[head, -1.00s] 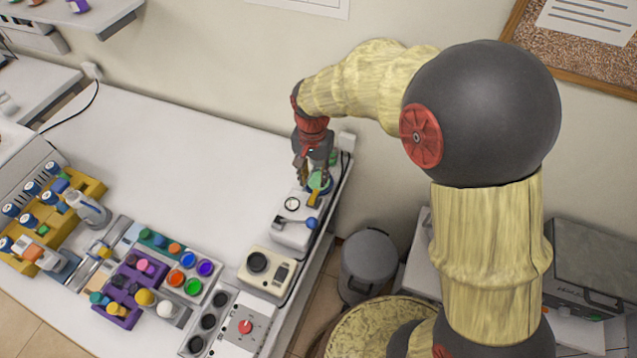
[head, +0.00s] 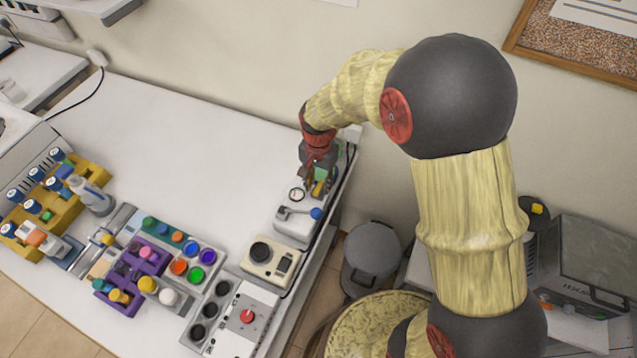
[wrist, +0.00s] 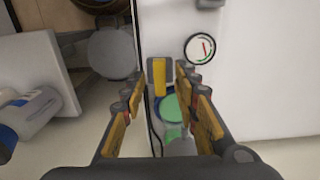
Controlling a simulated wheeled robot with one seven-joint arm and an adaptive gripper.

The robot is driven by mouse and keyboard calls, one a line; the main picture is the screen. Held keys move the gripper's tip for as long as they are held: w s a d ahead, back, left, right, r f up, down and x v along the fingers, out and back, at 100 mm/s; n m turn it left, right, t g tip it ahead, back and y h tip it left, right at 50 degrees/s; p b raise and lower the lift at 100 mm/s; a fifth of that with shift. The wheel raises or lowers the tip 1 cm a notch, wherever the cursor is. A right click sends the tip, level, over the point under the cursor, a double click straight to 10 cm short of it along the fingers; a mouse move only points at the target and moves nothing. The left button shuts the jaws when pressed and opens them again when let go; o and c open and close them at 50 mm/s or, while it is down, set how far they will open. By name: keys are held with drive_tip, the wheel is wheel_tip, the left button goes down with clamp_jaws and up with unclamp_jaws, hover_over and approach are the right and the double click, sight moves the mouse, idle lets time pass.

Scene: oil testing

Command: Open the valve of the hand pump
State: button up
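The hand pump is a white unit (head: 296,229) at the right end of the bench, with a round gauge (head: 296,195) and a lever with a blue knob (head: 316,213). The gauge also shows in the wrist view (wrist: 200,48). A yellow upright piece, apparently the valve handle (wrist: 159,76), stands beside a green round part (wrist: 172,107). My gripper (wrist: 160,80) is open, with one finger on each side of the yellow piece. Gaps show on both sides, and I see no contact. In the head view my gripper (head: 317,180) partly hides the pump's back end.
A device with a black dial (head: 271,258) and a panel with a red knob (head: 246,316) stand in front of the pump. Colored caps and racks fill the bench's front left. The white bench top (head: 200,140) is clear behind them. A grey bin (head: 371,250) stands right of the bench.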

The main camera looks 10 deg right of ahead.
drive_tip(key=shift+c, duration=0.2)
drive_tip(key=c, duration=0.7)
clamp_jaws()
